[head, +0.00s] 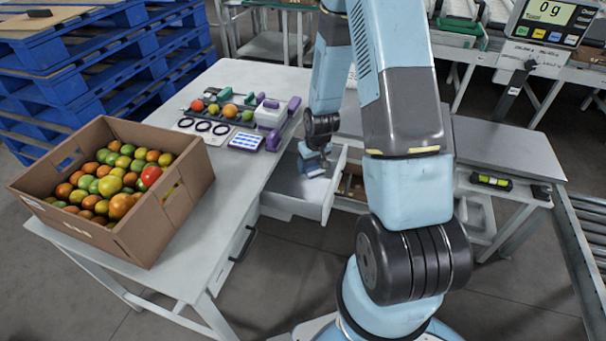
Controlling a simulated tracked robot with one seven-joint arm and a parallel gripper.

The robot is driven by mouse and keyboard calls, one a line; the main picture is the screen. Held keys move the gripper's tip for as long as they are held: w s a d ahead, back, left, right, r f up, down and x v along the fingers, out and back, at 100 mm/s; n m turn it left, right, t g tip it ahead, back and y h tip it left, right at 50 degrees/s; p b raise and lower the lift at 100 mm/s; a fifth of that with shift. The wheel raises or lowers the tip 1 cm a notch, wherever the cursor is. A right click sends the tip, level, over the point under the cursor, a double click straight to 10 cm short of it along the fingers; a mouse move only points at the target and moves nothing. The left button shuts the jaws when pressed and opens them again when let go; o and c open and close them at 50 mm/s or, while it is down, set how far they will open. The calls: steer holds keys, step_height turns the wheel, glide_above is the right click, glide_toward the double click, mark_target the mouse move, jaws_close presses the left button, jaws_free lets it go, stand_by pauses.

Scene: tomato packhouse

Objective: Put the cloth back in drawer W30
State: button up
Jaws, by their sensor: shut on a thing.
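An open white drawer (325,205) sticks out from under the right side of the white table. Its label is not readable, so I cannot tell if it is W30. My gripper (314,165) points down over the open drawer, low at its inside. It is shut on a small blue-grey piece that looks like the cloth (316,172). The cloth is mostly hidden by the fingers and very small in view. I cannot tell whether it touches the drawer floor.
A cardboard box (150,225) of tomatoes stands on the white table (235,165). A rack of tomatoes (228,110), rings (203,127) and a blue-white card (246,140) lie behind. A closed drawer (238,250) is nearer. Blue pallets (110,65) are back left.

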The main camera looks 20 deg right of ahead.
mark_target(303, 181)
steer(key=w+f, duration=0.1)
steer(key=a+f, duration=0.1)
steer(key=w+f, duration=0.1)
steer(key=shift+w+a+f, duration=0.3)
steer(key=shift+f, duration=0.1)
steer(key=shift+s+x, duration=0.15)
steer(key=shift+x, duration=0.55)
steer(key=shift+s+x, duration=0.15)
steer(key=shift+x, duration=0.55)
steer(key=shift+d+f, duration=0.1)
steer(key=shift+f, duration=0.6)
steer(key=o, duration=1.1)
